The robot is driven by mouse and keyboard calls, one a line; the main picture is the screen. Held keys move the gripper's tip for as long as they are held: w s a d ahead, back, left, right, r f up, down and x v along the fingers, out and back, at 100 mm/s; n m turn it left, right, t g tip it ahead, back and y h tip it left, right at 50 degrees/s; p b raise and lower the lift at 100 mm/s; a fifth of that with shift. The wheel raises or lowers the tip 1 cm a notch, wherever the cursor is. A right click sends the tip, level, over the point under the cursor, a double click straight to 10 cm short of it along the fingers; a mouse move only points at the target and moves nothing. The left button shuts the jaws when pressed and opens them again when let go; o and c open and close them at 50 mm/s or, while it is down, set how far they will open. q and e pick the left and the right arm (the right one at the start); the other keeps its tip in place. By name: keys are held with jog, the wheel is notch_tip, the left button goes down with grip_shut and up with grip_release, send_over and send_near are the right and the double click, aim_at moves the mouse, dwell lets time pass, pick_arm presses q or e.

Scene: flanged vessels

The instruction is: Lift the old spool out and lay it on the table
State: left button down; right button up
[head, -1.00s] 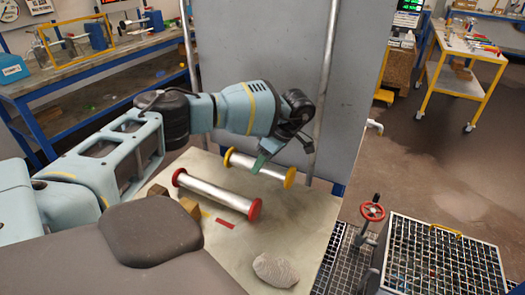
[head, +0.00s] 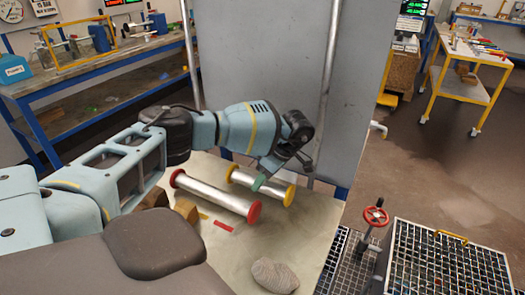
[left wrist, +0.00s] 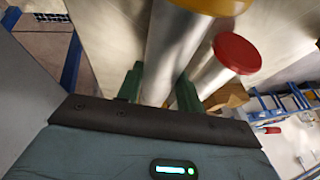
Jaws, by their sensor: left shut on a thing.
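A silver spool with yellow ends (head: 274,190) is level, just above or on the table (head: 310,225); I cannot tell if it touches. My left gripper (head: 258,182) is shut on its tube from above. In the left wrist view the tube (left wrist: 168,55) passes between the green fingers (left wrist: 160,90). A second silver spool with red ends (head: 215,195) lies in front of it, roughly parallel, with a narrow gap. The frames do not show which spool is the old one. My right gripper is not in view.
Wooden blocks (head: 186,208) and red and yellow marks (head: 223,226) are on the table's left part. A grey lump (head: 275,275) lies near the front. A grey panel (head: 285,60) stands behind. A red handwheel (head: 375,216) and a grating (head: 450,260) are at the right.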

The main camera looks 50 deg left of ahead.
pick_arm(q)
jog(key=shift+f, duration=0.25)
dwell(0.7)
jog(key=c, duration=0.9)
grip_release()
jog(key=shift+o, duration=0.3)
jog(key=shift+f, duration=0.1)
jog(key=v, duration=0.8)
jog(key=shift+b, duration=0.3)
jog(key=shift+s, duration=0.1)
